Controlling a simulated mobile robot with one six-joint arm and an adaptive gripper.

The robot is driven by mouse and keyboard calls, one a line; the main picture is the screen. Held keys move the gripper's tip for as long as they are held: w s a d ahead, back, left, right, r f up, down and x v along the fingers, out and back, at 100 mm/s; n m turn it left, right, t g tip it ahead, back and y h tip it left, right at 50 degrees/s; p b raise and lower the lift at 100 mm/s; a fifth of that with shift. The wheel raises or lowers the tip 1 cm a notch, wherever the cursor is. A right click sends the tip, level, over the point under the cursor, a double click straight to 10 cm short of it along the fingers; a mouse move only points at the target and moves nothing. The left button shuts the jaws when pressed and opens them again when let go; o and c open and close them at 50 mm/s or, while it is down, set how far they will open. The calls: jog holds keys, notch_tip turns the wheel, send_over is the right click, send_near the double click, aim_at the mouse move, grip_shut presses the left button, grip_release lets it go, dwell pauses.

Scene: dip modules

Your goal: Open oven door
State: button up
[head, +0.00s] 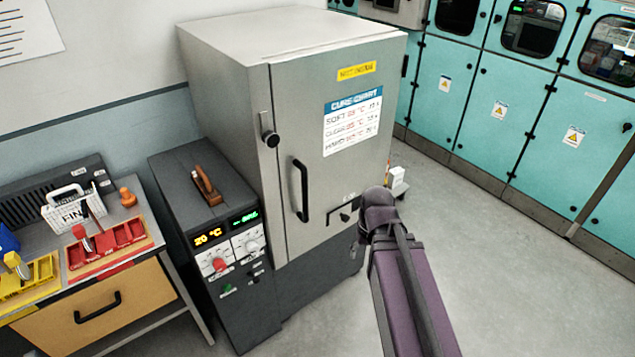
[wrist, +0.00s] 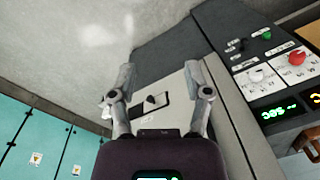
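The oven (head: 215,75) is a tall light-grey cabinet with its door (head: 290,120) shut. My gripper (wrist: 160,70) is open and empty, facing the lower door. The handle is not visible in the wrist view.
A dark control unit (head: 215,215) with displays and knobs stands left of the oven; its panel shows in the wrist view (wrist: 265,80). Left of that is a workbench with a red tray (head: 108,244). Teal cabinets (head: 500,110) line the back right. Floor (head: 510,270) is clear at right.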

jog(key=w+a+f+n+y+b, duration=0.3)
jog(key=w+a+f+y+b, duration=0.1)
jog(key=w+b, duration=0.1)
jog(key=n+t+y+b, duration=0.7)
jog(key=n+y+b, duration=0.4)
jog(key=b, duration=0.4)
send_near(305, 192)
jog(key=d+f+m, duration=0.1)
jog(key=d+f, duration=0.1)
jog(key=d, duration=0.2)
jog(key=shift+s+a+r+y, duration=0.15)
jog(key=shift+a+r+y, duration=0.05)
jog(key=shift+y, duration=0.1)
jog(key=shift+a, duration=0.1)
jog(key=x, duration=1.3)
jog(key=shift+a, duration=0.35)
grip_shut()
